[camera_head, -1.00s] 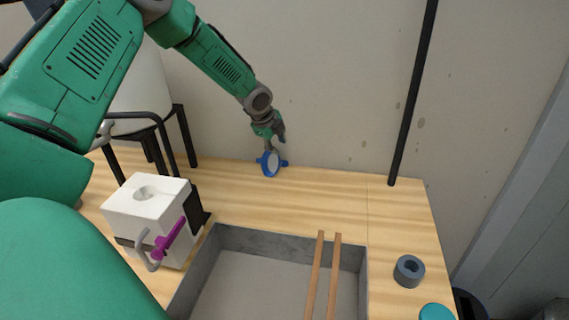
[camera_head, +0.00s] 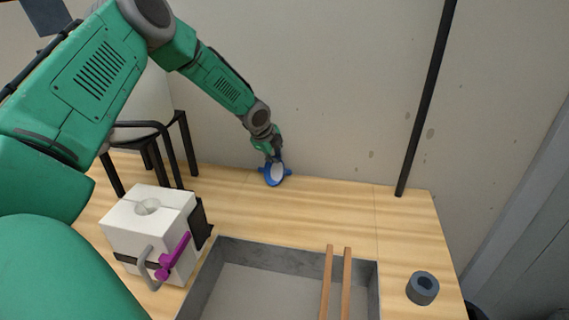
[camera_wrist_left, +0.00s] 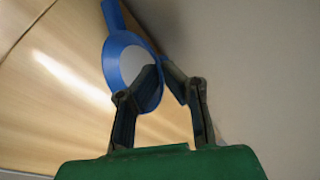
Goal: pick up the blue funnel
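The blue funnel (camera_head: 265,172) has a blue rim and a pale inside. It is at the back edge of the wooden table, tilted with its mouth towards me. My left gripper (camera_head: 273,157) reaches down to its upper side. In the left wrist view the funnel (camera_wrist_left: 112,63) lies beyond the fingers (camera_wrist_left: 164,72). One finger overlaps its mouth and the other is outside the rim, with the tips close together and the rim between them. I cannot tell whether the funnel touches the table. My right gripper is not in view.
A white block with a round hollow (camera_head: 125,218) and a purple clamp piece (camera_head: 175,258) stands at the left. A grey tray (camera_head: 300,252) with two wooden sticks (camera_head: 336,285) is at the front. A dark ring (camera_head: 423,288) lies right. The table's back middle is clear.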

